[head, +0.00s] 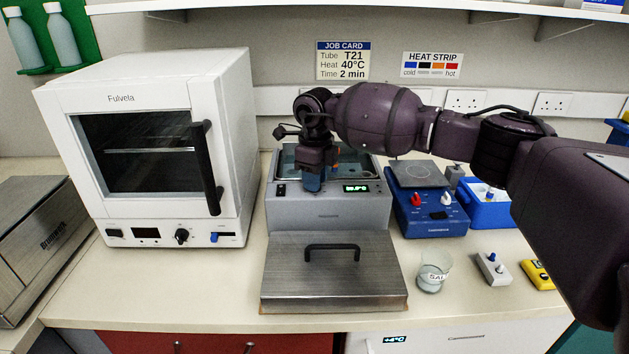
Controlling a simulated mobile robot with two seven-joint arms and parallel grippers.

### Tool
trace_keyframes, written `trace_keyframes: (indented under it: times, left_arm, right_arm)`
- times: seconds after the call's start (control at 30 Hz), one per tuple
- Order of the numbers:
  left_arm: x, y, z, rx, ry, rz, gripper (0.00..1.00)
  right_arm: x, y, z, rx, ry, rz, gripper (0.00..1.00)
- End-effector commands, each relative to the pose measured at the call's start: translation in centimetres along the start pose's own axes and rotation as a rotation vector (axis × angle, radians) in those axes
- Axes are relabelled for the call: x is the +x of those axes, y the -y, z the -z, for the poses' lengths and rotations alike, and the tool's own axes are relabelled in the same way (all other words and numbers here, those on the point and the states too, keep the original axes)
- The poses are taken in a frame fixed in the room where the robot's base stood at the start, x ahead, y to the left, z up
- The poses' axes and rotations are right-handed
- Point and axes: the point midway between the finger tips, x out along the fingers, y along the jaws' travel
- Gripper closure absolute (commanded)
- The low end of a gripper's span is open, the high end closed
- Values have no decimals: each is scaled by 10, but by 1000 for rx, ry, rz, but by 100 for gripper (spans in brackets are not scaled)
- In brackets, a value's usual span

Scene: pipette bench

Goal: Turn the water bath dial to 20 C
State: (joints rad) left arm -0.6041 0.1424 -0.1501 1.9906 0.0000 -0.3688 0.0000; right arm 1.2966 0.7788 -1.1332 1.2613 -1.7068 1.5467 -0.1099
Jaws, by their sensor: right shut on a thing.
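The grey water bath (320,212) stands in the middle of the bench, its basin open at the top. Its small display (356,188) is lit with green digits too small to read surely. My right gripper (312,184) points down at the bath's front panel, left of the display. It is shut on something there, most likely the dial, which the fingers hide. The dial's pointer cannot be seen. My left gripper is not in view.
A steel lid (333,285) with a black handle lies in front of the bath. A white oven (165,75) stands left, a blue hotplate stirrer (432,222) right. A beaker (432,272), a small switch box (493,269) and a yellow device (538,275) stand at the front right.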

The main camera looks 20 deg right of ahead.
Motion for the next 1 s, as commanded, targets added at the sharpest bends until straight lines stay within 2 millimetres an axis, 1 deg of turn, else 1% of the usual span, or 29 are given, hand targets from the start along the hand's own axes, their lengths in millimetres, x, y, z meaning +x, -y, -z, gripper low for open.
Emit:
trace_keyframes:
  times: [0.03, 0.27, 0.5, 0.73, 1.0]
  left_arm:
    - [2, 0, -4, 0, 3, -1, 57]
    - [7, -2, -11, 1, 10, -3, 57]
    - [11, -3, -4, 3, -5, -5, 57]
    - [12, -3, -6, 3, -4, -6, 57]
    - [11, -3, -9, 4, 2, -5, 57]
  right_arm:
    - [1, 1, 0, -41, 1, 1, 95]
    - [1, 1, 0, -235, 2, 1, 95]
    - [0, 1, 0, -379, 2, 2, 95]
    - [-1, 1, 0, -454, 2, 3, 95]
    - [-2, 1, 0, -477, 3, 3, 95]
